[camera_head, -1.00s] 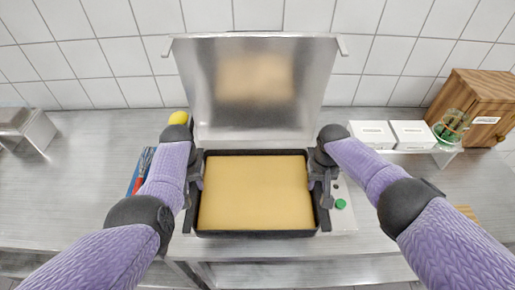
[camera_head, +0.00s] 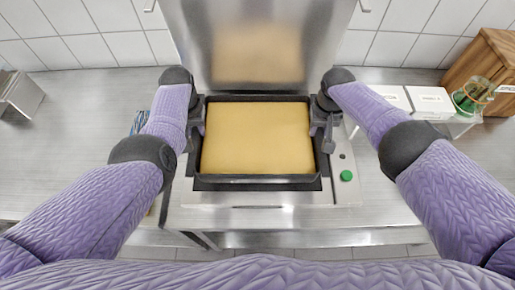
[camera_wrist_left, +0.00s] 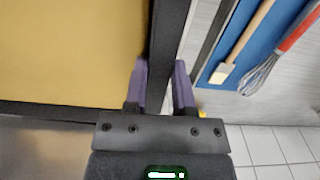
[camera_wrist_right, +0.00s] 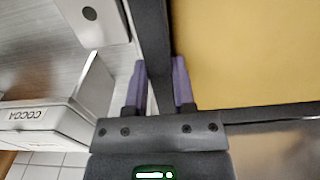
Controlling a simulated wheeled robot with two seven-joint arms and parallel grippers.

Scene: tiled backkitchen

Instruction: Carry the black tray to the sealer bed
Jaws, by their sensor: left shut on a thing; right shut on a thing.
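The black tray (camera_head: 258,180), filled with a flat yellow-tan mass (camera_head: 257,138), is over the bed of the steel sealer (camera_head: 250,198), in front of its raised lid (camera_head: 258,45). It looks level; I cannot tell whether its underside touches the bed. My left gripper (camera_head: 195,134) is shut on the tray's left wall, and my right gripper (camera_head: 322,133) on its right wall. The left wrist view shows the tray wall (camera_wrist_left: 162,35) between the left fingers. The right wrist view shows the opposite wall (camera_wrist_right: 153,35) between the right fingers.
A green button (camera_head: 346,175) is on the sealer right of the tray. White boxes (camera_head: 430,101), a glass jar (camera_head: 470,95) and a wooden cabinet (camera_head: 490,65) stand at the right.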

